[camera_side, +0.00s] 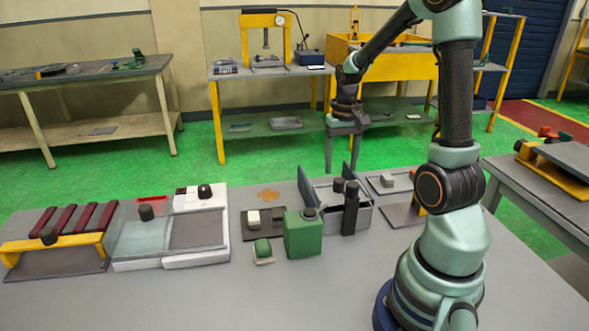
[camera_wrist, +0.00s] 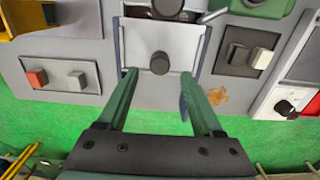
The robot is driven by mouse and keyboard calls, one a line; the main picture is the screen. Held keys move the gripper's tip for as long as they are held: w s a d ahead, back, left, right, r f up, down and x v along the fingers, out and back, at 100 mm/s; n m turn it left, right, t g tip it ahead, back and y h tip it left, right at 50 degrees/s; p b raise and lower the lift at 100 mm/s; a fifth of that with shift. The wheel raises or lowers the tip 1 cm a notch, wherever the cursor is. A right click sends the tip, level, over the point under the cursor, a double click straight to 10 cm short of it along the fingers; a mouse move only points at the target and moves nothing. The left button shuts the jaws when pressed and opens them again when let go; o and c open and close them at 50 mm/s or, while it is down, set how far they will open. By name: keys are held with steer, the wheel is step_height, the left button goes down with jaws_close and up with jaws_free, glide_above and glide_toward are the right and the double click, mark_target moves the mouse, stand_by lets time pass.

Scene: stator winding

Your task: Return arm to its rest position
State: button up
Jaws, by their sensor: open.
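My gripper (camera_side: 342,158) points down above the back of the workbench in the side view. Its two fingers are apart with nothing held between them. In the wrist view the open gripper (camera_wrist: 159,73) has its fingertips on either side of a grey box with a black knob (camera_wrist: 160,63). The same grey box (camera_side: 362,218) with dark upright side plates stands on the bench in the side view, below and in front of my gripper. The fingers look clear of it, but the exact gap is hard to tell.
A green canister (camera_side: 303,236) and a black cylinder (camera_side: 351,208) stand by the box. A clear-covered white unit (camera_side: 190,262) and a yellow rack with dark red bars (camera_side: 55,243) are at the left. The front of the bench (camera_side: 270,300) is bare. A yellow press (camera_side: 265,40) stands behind.

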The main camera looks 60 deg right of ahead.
steer(key=shift+r, duration=0.1)
steer(key=a+r+n+t, duration=0.2)
steer(key=a+r+n, duration=0.2)
steer(key=a, duration=0.7)
steer(key=a+r+n+t, duration=0.3)
steer(key=a+r+n, duration=0.2)
steer(key=a, duration=0.5)
step_height(320, 180, up, 3)
steer(key=shift+w+a+f+t, duration=0.15)
steer(key=shift+a+t, duration=0.15)
steer(key=shift+a, duration=0.1)
